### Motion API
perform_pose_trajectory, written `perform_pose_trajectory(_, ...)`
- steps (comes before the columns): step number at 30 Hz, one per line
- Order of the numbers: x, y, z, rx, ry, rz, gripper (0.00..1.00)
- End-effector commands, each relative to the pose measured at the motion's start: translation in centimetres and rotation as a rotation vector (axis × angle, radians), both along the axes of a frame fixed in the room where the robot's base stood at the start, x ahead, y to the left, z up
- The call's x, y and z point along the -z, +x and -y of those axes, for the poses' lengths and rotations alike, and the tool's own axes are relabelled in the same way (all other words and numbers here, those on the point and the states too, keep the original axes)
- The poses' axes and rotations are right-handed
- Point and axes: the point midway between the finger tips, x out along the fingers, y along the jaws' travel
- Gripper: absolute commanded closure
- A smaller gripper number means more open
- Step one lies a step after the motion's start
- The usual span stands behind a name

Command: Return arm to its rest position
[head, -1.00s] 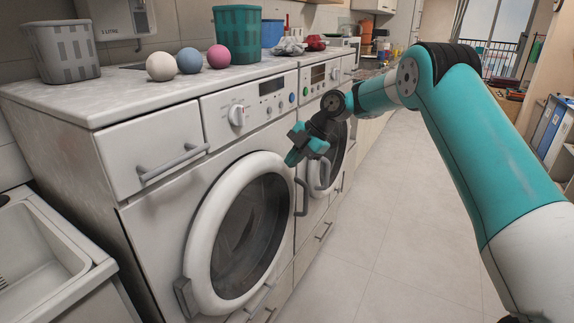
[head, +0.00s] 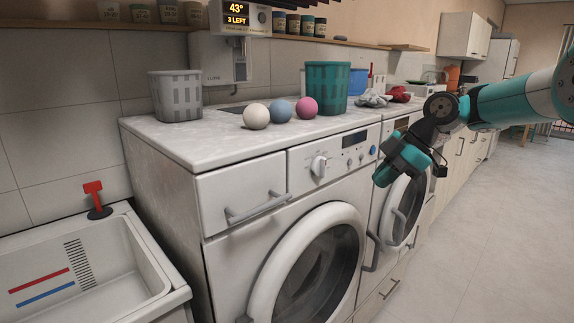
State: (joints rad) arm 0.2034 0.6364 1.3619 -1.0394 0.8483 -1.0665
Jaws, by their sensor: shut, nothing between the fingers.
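My gripper (head: 391,176) is at the right of the head view, in front of the second washing machine (head: 390,217). Its teal fingers point down and to the left, and they are shut with nothing between them. My teal and white arm reaches in from the right edge. The gripper hangs in the air, and no contact with the machine or counter shows.
The counter (head: 190,141) holds a grey basket (head: 175,97), a green basket (head: 327,88), white (head: 256,116), blue (head: 281,110) and pink (head: 306,107) balls, and cloth (head: 374,98). A sink (head: 90,265) stands at left. The floor (head: 475,260) at right is clear.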

Motion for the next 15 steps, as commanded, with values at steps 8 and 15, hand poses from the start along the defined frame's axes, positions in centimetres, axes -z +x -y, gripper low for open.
perform_pose_trajectory(8,-6.4,-16.5,-9.1,0.475,-0.041,-0.366,1.00)
perform_pose_trajectory(15,-5.3,-30.3,-9.5,0.847,-0.110,-0.570,1.00)
